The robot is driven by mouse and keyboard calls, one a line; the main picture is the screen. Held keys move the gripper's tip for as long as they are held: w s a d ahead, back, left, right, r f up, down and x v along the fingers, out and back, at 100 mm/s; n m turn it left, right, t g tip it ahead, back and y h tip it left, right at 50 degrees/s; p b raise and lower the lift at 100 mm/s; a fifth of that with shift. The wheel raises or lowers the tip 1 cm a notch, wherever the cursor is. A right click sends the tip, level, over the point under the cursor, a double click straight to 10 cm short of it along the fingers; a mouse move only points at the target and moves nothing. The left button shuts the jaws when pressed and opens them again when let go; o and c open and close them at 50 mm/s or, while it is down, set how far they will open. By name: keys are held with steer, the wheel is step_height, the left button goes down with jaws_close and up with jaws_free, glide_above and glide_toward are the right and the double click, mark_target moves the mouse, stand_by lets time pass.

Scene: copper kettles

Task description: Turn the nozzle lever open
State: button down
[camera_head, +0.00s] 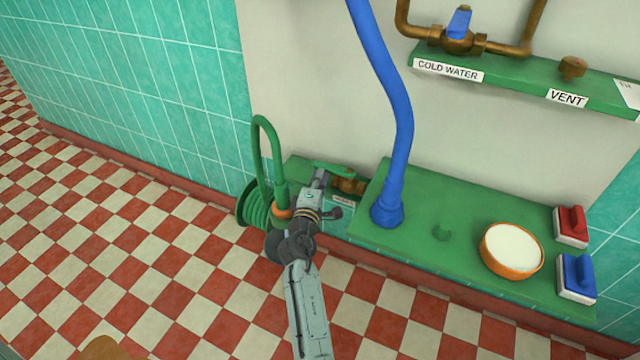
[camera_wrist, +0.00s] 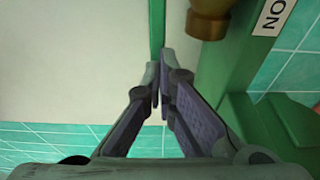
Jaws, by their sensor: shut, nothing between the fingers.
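The nozzle lever (camera_head: 333,168) is a green handle on a brass valve (camera_head: 350,186) at the left end of the green counter. In the wrist view the lever (camera_wrist: 157,28) is a narrow green bar running up from the fingertips, with the brass fitting (camera_wrist: 208,22) to its right. My gripper (camera_head: 319,178) is shut and empty, with its fingertips right by the lever. In the wrist view the fingertips (camera_wrist: 160,78) overlap the lever's near end; I cannot tell whether they touch it. A white label (camera_wrist: 274,16) reading "NO" is partly cut off.
A coiled green hose (camera_head: 257,205) with an upright nozzle (camera_head: 279,190) stands left of my gripper. A thick blue hose (camera_head: 397,130) rises from the counter (camera_head: 415,240) on the right. An orange bowl (camera_head: 512,268) and red (camera_head: 571,226) and blue (camera_head: 577,277) blocks lie farther right.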

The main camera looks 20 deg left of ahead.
steer(key=shift+w+a, duration=0.25)
steer(key=shift+w, duration=0.05)
steer(key=shift+r, duration=0.1)
stand_by(0.4)
